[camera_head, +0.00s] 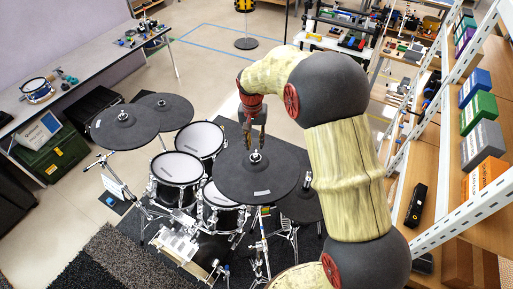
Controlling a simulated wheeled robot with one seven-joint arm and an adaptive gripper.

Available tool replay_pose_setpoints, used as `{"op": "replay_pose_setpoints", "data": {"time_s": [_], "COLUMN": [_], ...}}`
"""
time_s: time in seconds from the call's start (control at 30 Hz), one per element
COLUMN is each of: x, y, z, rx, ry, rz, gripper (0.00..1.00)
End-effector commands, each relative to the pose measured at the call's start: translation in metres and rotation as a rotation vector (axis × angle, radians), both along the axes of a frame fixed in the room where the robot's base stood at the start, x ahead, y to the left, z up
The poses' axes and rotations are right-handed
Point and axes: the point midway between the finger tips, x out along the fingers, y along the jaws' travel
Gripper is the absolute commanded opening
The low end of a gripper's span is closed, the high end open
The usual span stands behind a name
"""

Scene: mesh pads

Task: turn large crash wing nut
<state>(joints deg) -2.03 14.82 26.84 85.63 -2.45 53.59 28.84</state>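A large dark grey cymbal pad (237,184) lies on its stand at the right of the drum kit. A small wing nut (256,157) sits at its centre, on top of the stand rod. My gripper (255,147) points down just above the wing nut. Its two dark fingers are apart, with a gap between them, and I see nothing held. Whether the fingertips touch the nut is too small to tell.
Two more cymbal pads (125,124) are at the left, and another lies partly behind my arm. Mesh drum pads (177,167) stand below. A shelf with coloured boxes (478,112) is at the right. Open floor lies behind the kit.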

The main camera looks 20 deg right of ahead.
Motion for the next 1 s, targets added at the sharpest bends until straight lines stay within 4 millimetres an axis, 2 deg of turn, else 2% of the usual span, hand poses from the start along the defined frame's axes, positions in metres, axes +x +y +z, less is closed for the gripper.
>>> {"op": "replay_pose_setpoints", "data": {"time_s": [0.2,0.4,0.73,1.0], "x": [-0.002,-0.001,-0.001,-0.001], "y": [-0.001,-0.002,-0.002,-0.002], "z": [-0.033,-0.053,-0.057,-0.057], "rx": [0.000,0.000,0.000,0.000], "ry": [0.002,0.000,-0.001,-0.001], "rz": [0.000,0.000,0.000,0.001], "gripper": [0.25,0.25,0.25,0.10]}}
